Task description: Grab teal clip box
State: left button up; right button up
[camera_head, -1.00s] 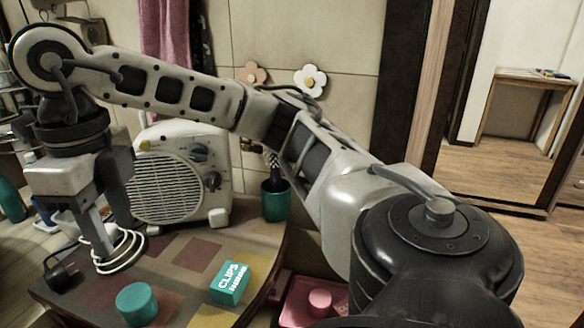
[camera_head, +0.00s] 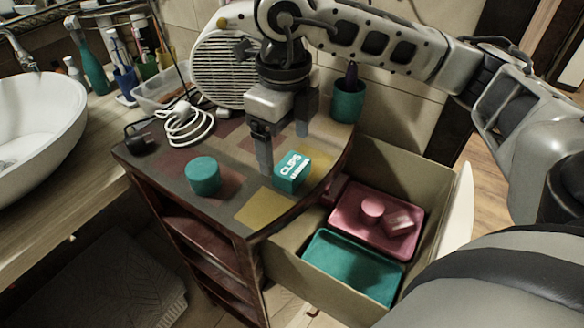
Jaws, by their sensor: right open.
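The teal clip box (camera_head: 291,172), marked "CLIPS", lies on the patchwork top of a small dark wooden cabinet (camera_head: 262,206). My right gripper (camera_head: 284,146) points down from above, just behind the clip box. Its two fingers are apart, one at the box's left and one behind it, and nothing is seen between them. I cannot tell whether a finger touches the box. My left gripper is not in view.
A teal round container (camera_head: 203,176) stands left of the box. A white coiled cord (camera_head: 188,126), a heater (camera_head: 222,68) and a teal cup (camera_head: 347,101) are behind. An open drawer at right holds a pink tray (camera_head: 345,220) and a teal tray (camera_head: 352,268).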

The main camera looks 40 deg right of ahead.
aim_at(291, 165)
jog(key=f, duration=0.1)
jog(key=f+p, duration=0.1)
jog(key=f, duration=0.2)
jog(key=shift+s+d+f, duration=0.35)
jog(key=shift+d+f, duration=0.05)
jog(key=shift+f, duration=0.4)
jog(key=c, duration=1.1)
